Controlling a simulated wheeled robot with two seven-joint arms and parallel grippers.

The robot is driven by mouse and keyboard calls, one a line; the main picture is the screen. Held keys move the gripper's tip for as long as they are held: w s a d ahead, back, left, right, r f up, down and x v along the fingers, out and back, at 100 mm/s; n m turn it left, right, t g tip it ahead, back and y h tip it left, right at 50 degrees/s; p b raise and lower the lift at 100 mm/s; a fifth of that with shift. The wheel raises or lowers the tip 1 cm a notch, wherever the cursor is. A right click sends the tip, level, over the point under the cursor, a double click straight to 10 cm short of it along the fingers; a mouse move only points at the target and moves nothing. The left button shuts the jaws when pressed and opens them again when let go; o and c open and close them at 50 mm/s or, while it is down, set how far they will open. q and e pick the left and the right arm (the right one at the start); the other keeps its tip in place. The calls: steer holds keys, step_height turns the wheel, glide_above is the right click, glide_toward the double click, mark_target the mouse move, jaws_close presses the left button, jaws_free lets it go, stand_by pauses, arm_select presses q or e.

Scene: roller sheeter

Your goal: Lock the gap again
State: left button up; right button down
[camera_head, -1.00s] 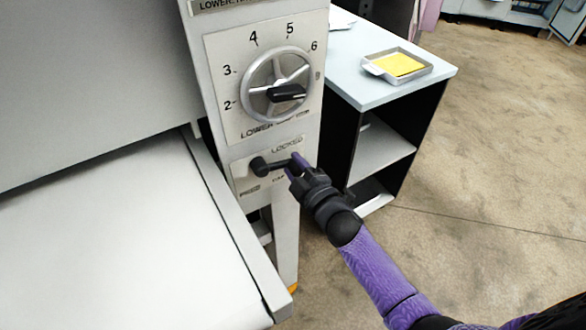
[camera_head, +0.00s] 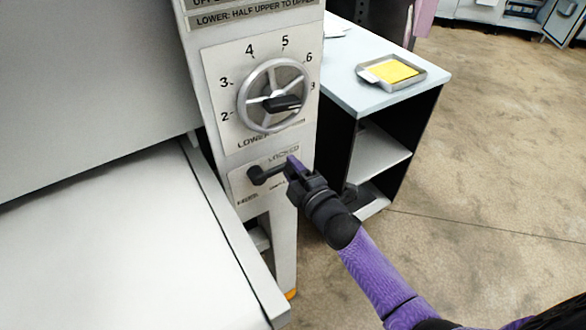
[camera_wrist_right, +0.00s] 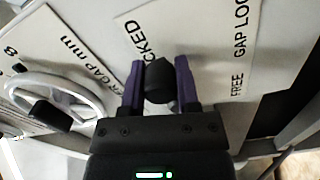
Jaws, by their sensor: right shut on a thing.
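The gap lock lever (camera_head: 268,173) is a short black handle on a plate (camera_head: 240,184) low on the machine's end panel. Its pivot is at the left, and the arm runs right and slightly up, close under the word LOCKED. My right gripper (camera_head: 291,166) is shut on the lever's outer end. In the right wrist view, the black lever end (camera_wrist_right: 158,82) sits between the two purple fingers (camera_wrist_right: 159,68). The lettering FREE and GAP LOCK shows on the plate there, partly cut off. My left gripper is not in view.
Above the lever is a round gap handwheel (camera_head: 272,96) with a black knob and a numbered scale. A pale conveyor bed (camera_head: 120,250) lies left. A bench (camera_head: 385,92) with a tray (camera_head: 418,78) holding a yellow sheet stands right. Open floor lies beyond.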

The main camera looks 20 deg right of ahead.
steer(key=shift+c, duration=1.7)
jaws_free()
steer(key=s+d+p, duration=0.1)
steer(key=s+d, duration=0.1)
steer(key=s, duration=0.7)
steer(key=shift+s+p, duration=0.3)
steer(key=shift+s, duration=0.05)
